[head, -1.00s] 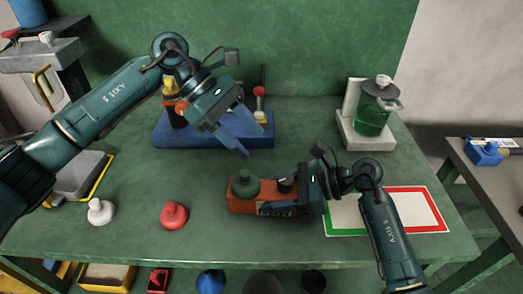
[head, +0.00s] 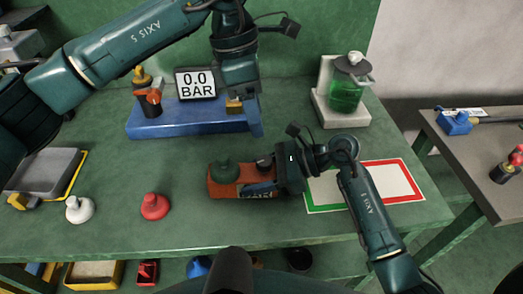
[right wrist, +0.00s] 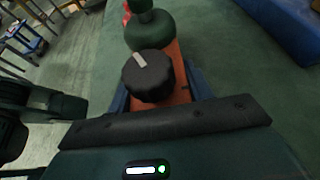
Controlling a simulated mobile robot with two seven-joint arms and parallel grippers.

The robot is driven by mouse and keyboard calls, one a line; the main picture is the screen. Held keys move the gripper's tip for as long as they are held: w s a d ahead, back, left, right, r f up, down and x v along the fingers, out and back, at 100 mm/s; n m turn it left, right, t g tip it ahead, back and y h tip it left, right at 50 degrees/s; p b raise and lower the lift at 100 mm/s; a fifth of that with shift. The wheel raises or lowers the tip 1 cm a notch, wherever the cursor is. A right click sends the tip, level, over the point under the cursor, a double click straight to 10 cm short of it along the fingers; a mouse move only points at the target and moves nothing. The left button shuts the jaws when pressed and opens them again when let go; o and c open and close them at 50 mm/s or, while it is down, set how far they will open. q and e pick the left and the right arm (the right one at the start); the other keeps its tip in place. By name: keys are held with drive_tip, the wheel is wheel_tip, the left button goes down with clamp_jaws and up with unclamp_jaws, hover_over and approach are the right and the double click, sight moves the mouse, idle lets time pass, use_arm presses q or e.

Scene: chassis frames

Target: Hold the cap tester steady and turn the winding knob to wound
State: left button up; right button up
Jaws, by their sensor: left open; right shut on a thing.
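The cap tester (head: 216,187), an orange-brown block, lies on the green table with a green bulb-shaped piece (head: 224,172) on its left end. The black winding knob (head: 265,163) is on top of it. The right wrist view shows this knob (right wrist: 147,76) with a white pointer mark, beside the green piece (right wrist: 150,27). My right gripper (head: 268,184) is shut on the block's right end, below the knob. My left gripper (head: 252,117) is open and points down at the right end of the blue stand, behind the tester. Its fingers are partly hidden.
The blue stand (head: 165,126) carries a "0.0 BAR" display (head: 195,83). A green jar (head: 345,93) stands at the back right. White (head: 79,210) and red (head: 154,206) bulb-shaped pieces stand at front left. A white mat (head: 385,183) lies under my right arm.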

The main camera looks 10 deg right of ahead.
sight(264, 160)
use_arm(q)
drive_tip(key=f, duration=0.3)
drive_tip(key=d+f+n+t+y, duration=0.1)
drive_tip(key=f, duration=0.3)
drive_tip(key=f+n+y, duration=0.1)
drive_tip(key=f, duration=0.2)
drive_tip(key=shift+s+d+f+t, duration=0.3)
drive_tip(key=shift+s+d+f, duration=0.05)
drive_tip(key=c, duration=1)
